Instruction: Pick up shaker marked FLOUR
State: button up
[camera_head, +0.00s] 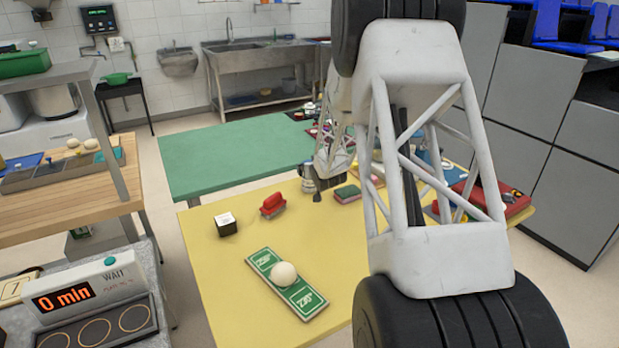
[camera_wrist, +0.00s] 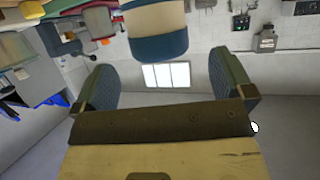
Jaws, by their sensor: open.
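In the wrist view my gripper (camera_wrist: 167,85) has its two blue-padded fingers spread wide, with nothing between them. A cylinder (camera_wrist: 156,28) with a cream band and a blue band is cut off by the top edge of that view, beyond the fingers. I see no lettering on it and cannot tell whether it is the FLOUR shaker. In the head view a small grey metallic vessel (camera_head: 307,180) stands on the yellow table (camera_head: 221,269), close beside the far end of my arm. No FLOUR mark can be read in either view, and my arm hides part of the table.
A green board (camera_head: 263,259) with a white ball (camera_head: 283,274), a white-and-black cube (camera_head: 226,224), a red-topped item (camera_head: 272,205) and a sponge-like block (camera_head: 347,194) lie on the table. A red tray (camera_head: 513,204) is at right. The table's front left is clear.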

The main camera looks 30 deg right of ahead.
jog(key=shift+w, duration=0.1)
jog(key=shift+x, duration=2.45)
jog(key=shift+d+r, duration=0.1)
jog(key=shift+c, duration=0.3)
jog(key=c, duration=1.3)
jog(key=shift+c, duration=0.2)
jog(key=shift+r, duration=5)
